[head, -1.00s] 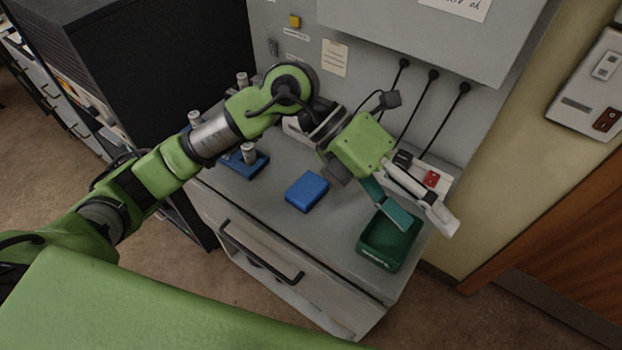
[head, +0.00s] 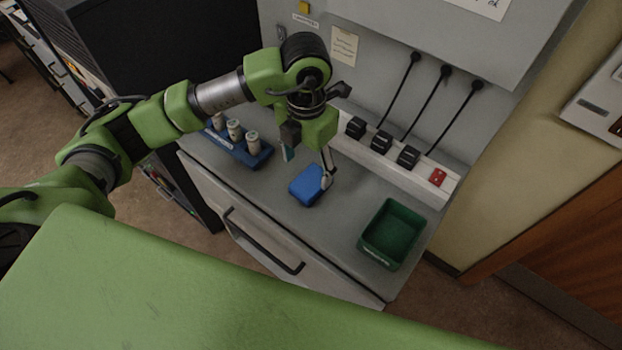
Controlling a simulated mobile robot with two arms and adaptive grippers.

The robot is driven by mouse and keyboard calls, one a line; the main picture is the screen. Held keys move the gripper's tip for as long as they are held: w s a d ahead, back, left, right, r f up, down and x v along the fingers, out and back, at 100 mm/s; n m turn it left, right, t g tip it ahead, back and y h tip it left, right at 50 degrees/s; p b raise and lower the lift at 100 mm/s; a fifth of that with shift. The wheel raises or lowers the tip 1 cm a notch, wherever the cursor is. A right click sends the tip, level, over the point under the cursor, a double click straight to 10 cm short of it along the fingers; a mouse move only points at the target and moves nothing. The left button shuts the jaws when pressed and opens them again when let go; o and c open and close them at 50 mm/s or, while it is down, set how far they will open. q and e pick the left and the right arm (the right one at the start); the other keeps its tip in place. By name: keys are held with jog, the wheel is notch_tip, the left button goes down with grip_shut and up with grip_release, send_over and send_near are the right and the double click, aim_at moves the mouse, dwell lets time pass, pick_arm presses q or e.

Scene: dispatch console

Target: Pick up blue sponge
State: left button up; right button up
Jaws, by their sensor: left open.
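The blue sponge (head: 306,187) lies on the grey counter, left of a green bin. My left gripper (head: 308,170) is open just above the sponge and points down. One finger shows at the sponge's right side, the other at its upper left, behind it. I cannot tell whether either finger touches the sponge. Part of the sponge's right end is hidden by the finger. My right gripper is not in view.
An empty green bin (head: 367,243) stands on the right of the counter (head: 338,236). A blue holder (head: 259,160) with several small cylinders stands at left. A power strip with black plugs and a red switch (head: 437,177) runs along the back.

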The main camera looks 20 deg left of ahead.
aim_at(311, 180)
pick_arm(q)
jog(key=f+p, duration=0.2)
jog(key=f, duration=0.1)
jog(key=f+p, duration=0.1)
jog(key=f, duration=0.1)
jog(key=shift+w+d+f, duration=0.1)
jog(key=shift+d+f, duration=0.05)
jog(key=shift+d, duration=0.2)
jog(key=shift+f, duration=0.3)
jog(key=c, duration=1)
